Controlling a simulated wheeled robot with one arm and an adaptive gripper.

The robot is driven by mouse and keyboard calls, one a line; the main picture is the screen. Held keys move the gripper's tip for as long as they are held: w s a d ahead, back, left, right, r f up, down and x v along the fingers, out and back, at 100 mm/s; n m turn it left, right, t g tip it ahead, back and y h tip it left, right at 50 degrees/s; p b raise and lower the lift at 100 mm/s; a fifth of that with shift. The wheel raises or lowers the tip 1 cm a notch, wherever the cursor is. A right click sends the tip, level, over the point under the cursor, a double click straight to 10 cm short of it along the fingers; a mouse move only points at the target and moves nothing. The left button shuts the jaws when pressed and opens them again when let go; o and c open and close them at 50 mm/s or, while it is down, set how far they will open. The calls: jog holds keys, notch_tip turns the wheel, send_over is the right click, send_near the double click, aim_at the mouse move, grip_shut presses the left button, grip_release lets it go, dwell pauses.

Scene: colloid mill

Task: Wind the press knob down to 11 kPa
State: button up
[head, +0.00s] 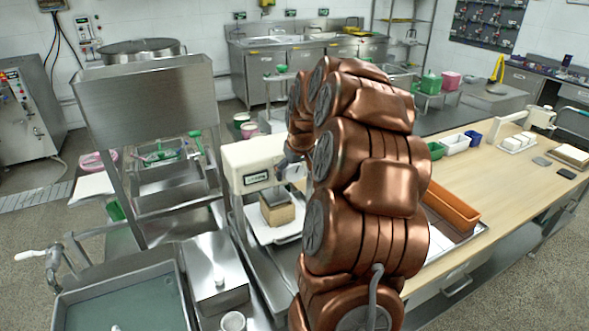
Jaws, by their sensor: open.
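A cream press head (252,164) with a small dark display (257,178) stands left of my arm. The digits are too small to read. Below it a tan block (277,209) with a grey top sits on a pale plate. My copper arm covers the right side of the press, and I cannot make out the press knob. The dark end of my gripper (291,157) shows only in part at the right side of the press head. Its fingers are mostly hidden, and I cannot tell whether they touch anything.
A tall steel hopper (146,90) and a steel box (214,273) stand left of the press. A steel tray (66,303) is at the lower left. An orange bin (452,206) lies right of my arm. The wooden table (500,180) has bare room in its middle.

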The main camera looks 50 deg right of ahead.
jog(key=shift+w+d+f, duration=0.1)
jog(key=shift+w+f, duration=0.05)
jog(key=shift+f, duration=0.35)
jog(key=c, duration=1.1)
jog(key=shift+c, duration=0.3)
